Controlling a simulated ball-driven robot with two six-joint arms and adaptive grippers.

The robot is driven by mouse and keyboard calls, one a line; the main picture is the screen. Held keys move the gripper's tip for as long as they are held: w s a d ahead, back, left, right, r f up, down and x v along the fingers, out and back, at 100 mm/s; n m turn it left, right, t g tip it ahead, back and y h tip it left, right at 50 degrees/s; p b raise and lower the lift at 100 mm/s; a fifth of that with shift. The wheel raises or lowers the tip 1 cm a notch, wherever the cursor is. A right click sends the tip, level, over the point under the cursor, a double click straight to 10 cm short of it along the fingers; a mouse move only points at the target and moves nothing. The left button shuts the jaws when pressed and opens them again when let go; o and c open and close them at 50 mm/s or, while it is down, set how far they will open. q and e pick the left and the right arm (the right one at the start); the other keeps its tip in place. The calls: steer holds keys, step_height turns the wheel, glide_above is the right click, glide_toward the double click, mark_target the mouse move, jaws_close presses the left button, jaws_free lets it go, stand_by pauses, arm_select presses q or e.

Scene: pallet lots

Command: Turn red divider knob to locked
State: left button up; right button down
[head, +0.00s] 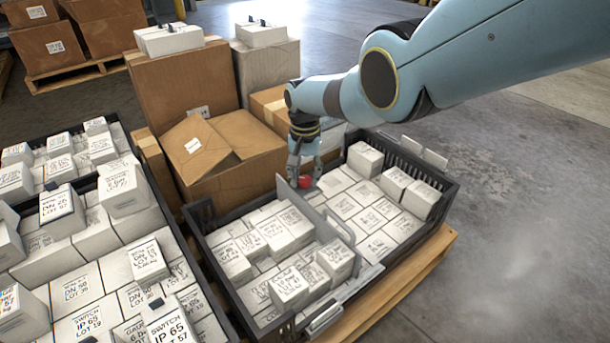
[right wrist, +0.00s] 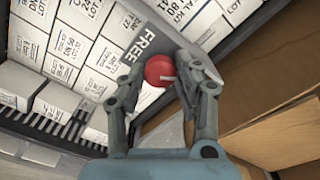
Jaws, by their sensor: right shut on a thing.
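The red divider knob (head: 304,181) sits at the far end of the grey divider (head: 290,197) that crosses the black crate (head: 447,203). In the right wrist view the round red knob (right wrist: 157,69) has a white pointer line running toward the picture's right. The word FREE is printed on the grey divider (right wrist: 172,50) just above the knob; no locked mark can be read. My right gripper (right wrist: 162,78) has its two fingers on either side of the knob and is shut on it; its fingers also show at the knob in the head view (head: 305,176). My left gripper is not in view.
White labelled boxes (head: 380,243) fill both sides of the divider, some stacked higher. Cardboard boxes (head: 230,155) stand close behind the crate, beside my right gripper. Another crate of white boxes (head: 90,285) is at left. The floor at right is clear.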

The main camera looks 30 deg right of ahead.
mark_target(305, 179)
stand_by(0.3)
steer(key=c, duration=0.9)
jaws_free()
steer(key=shift+c, duration=0.2)
steer(key=shift+w+r, duration=0.1)
steer(key=shift+r, duration=0.45)
step_height(305, 179, up, 11)
steer(key=shift+f, duration=0.1)
